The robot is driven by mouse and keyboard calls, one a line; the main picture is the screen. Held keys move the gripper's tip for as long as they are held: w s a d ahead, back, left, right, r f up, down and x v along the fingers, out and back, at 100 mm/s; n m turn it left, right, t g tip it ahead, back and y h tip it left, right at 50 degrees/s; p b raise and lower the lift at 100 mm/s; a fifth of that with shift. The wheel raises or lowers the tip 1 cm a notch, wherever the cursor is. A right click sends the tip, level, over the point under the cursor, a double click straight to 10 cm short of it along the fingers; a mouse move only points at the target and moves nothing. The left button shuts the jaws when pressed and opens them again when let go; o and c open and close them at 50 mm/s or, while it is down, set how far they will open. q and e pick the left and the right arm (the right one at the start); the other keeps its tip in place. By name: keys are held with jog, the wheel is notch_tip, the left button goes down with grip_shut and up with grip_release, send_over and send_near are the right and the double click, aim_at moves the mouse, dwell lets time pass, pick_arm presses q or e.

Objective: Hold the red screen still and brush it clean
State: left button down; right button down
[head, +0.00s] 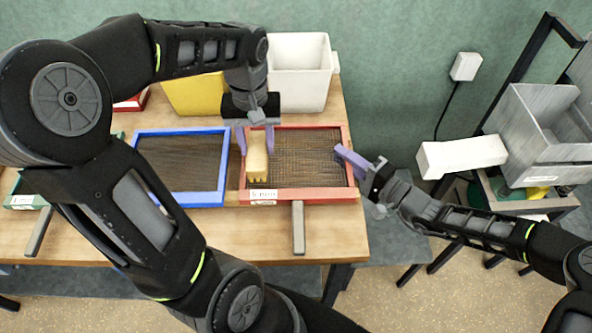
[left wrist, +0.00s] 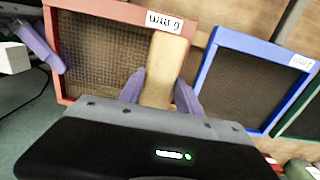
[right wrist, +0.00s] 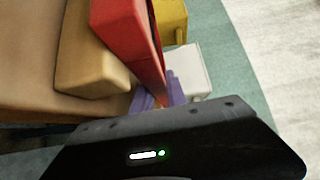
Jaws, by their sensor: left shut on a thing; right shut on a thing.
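The red screen (head: 300,195) is a red-framed mesh sieve lying on the wooden table; it also shows in the left wrist view (left wrist: 100,60). A tan wooden brush (head: 257,157) stands upright on its mesh near the left side. My left gripper (head: 256,138) is shut on the brush, with purple fingers on either side of it, also in the left wrist view (left wrist: 160,90). My right gripper (head: 345,155) is shut on the red screen's right frame edge. In the right wrist view its fingertips (right wrist: 157,98) are at the red frame (right wrist: 125,35) and partly hidden.
A blue-framed screen (head: 222,170) lies just left of the red one, with a green-framed one (head: 28,190) further left. Yellow (head: 195,95) and white (head: 300,75) bins stand behind. A grey machine with a hopper (head: 540,130) is at right. A grey bar (head: 298,228) sits at the table's front.

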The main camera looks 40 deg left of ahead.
aim_at(289, 168)
pick_arm(q)
jog(key=shift+s+a, duration=0.1)
jog(key=shift+s, duration=0.1)
jog(key=shift+f, duration=0.15)
jog(key=shift+f, duration=0.5)
jog(key=shift+f, duration=0.8)
dwell(1.1)
jog(key=shift+w+d+r, duration=0.1)
jog(key=shift+w+d, duration=0.45)
jog(key=shift+d, duration=0.2)
jog(key=shift+w+d, duration=0.55)
jog(key=shift+d, duration=0.2)
jog(key=shift+w+d, duration=0.55)
jog(key=shift+d, duration=0.15)
jog(key=shift+w+d, duration=0.5)
jog(key=shift+d, duration=0.2)
